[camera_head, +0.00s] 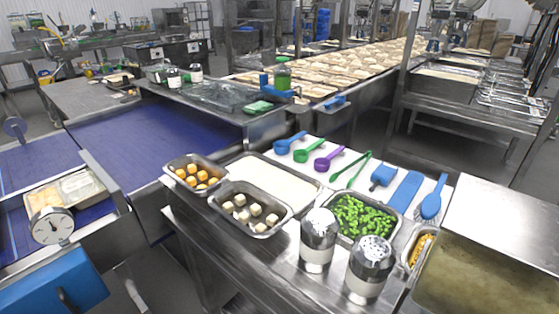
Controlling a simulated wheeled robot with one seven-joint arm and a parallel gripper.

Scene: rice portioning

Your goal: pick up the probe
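I cannot make out a probe for certain in the head view. A round white dial with a needle (52,226) stands at the left, in front of a metal tray with pale food (80,186); I cannot tell if it is a scale or a thermometer. Blue, green and purple scoops (325,160), green tongs (350,168), a blue scraper (383,175), a flat blue tool (405,190) and a blue brush (433,198) lie on a white surface at the right. My gripper is not in view.
Pans of orange cubes (196,176), pale cubes (250,209) and green pieces (362,217) stand on the steel bench. Two metal shakers (318,240) (369,270) rise at its front. A blue conveyor belt (165,145) runs at the left, mostly clear.

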